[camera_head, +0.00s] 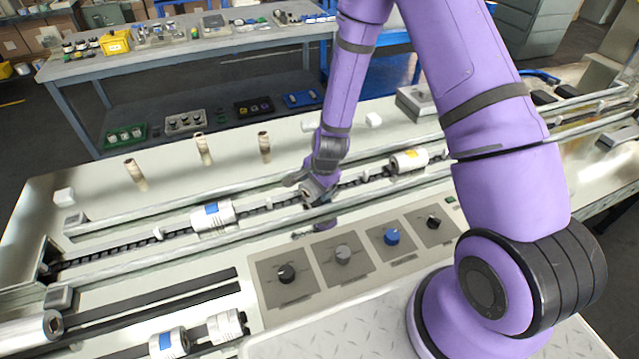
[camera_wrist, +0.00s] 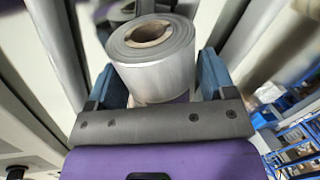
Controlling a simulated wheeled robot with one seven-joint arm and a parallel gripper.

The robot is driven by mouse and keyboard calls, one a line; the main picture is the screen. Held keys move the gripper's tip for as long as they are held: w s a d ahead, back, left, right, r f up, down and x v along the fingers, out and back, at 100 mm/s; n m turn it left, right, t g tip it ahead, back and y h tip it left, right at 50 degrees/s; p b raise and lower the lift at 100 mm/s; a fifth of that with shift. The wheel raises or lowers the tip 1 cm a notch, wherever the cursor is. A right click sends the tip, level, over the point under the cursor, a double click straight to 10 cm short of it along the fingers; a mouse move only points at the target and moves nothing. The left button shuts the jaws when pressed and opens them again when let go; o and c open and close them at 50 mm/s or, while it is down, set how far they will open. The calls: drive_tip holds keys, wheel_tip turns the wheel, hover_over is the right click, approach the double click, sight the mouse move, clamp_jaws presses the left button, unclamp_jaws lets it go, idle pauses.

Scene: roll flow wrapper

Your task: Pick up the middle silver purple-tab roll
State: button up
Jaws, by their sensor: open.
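The silver roll (camera_wrist: 152,68) with a brown core stands between my gripper's two blue fingers in the wrist view. A patch of purple (camera_wrist: 181,98) shows low on its side, just above my palm. My gripper (camera_wrist: 162,76) is open, with one finger on each side of the roll; I cannot tell whether they touch it. In the head view my gripper (camera_head: 312,190) is down at the middle of the conveyor chain, and it mostly hides the roll there. A silver blue-tab roll (camera_head: 226,211) lies to its left on the chain, and a silver yellow-tab roll (camera_head: 408,162) to its right.
A control panel with several knobs (camera_head: 343,255) lies in front of the chain. Metal rails (camera_head: 130,217) run along it. Brown cardboard tubes (camera_head: 203,150) stand behind. More rolls (camera_head: 169,343) lie at the front left. A workbench (camera_head: 215,50) stands at the back.

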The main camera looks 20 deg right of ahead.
drive_tip(key=shift+f, duration=0.1)
drive_tip(key=c, duration=0.9)
drive_tip(key=shift+w, duration=0.1)
